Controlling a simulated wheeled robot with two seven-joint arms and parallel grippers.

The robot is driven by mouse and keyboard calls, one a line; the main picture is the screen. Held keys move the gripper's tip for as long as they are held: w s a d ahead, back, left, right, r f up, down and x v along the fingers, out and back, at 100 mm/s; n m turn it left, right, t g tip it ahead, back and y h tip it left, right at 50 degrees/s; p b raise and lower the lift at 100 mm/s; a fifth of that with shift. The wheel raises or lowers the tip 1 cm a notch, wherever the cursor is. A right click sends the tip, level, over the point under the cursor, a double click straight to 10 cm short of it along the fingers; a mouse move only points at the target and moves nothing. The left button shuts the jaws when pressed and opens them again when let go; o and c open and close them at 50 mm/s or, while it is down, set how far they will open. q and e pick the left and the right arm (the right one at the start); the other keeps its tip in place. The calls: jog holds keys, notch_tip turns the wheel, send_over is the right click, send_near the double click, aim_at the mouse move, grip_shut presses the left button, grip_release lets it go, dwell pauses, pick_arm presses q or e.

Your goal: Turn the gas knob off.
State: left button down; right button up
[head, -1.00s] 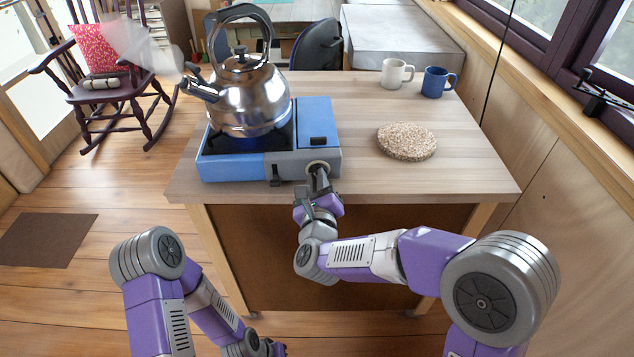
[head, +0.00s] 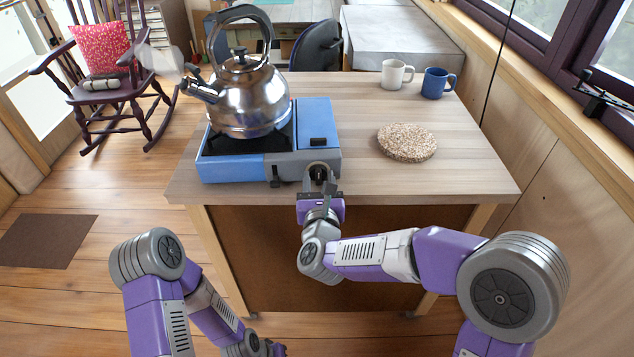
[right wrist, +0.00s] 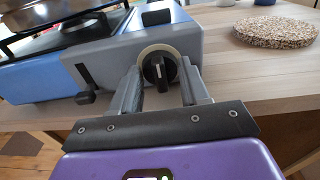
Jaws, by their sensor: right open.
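The blue and grey gas stove (head: 222,168) stands on the wooden counter, with a steel kettle (head: 250,98) on it. No flame shows under the kettle; faint steam hangs by its spout. The black gas knob (right wrist: 158,70) sits in a pale ring on the stove's grey front, its grip bar about upright. My right gripper (right wrist: 161,85) is open, one finger on each side of the knob with visible gaps. In the head view my right gripper (head: 318,184) is at the stove's front right corner and partly hides the knob. My left gripper is out of view.
A black lever (right wrist: 86,97) sticks out left of the knob, close to the left finger. A cork mat (head: 407,142), a white mug (head: 394,73) and a blue mug (head: 436,82) stand on the counter to the right. The counter's front right is clear.

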jog(key=shift+s, duration=0.1)
jog(key=s, duration=0.6)
jog(key=shift+s+r, duration=0.15)
jog(key=shift+s, duration=0.25)
jog(key=shift+d, duration=0.1)
jog(key=d+f+n+g+y+p, duration=0.15)
jog(key=f+n+g, duration=0.25)
jog(key=f+n, duration=0.5)
jog(key=d+f+n+g+y+p, duration=0.1)
jog(key=d+f+n+g+p, duration=0.25)
jog(key=f+n, duration=0.55)
jog(key=s+d+f+n+g+p, duration=0.2)
jog(key=s+f+n+g, duration=0.3)
jog(key=s, duration=0.5)
jog(key=s+d+f+n+g+y+p, duration=0.1)
jog(key=s+f+n+g, duration=0.3)
jog(key=s+f+n, duration=0.5)
jog(key=shift+s+d+f+n+g+p, duration=0.45)
jog(key=shift+s+f+p, duration=0.2)
jog(key=shift+f, duration=0.25)
jog(key=shift+w, duration=0.1)
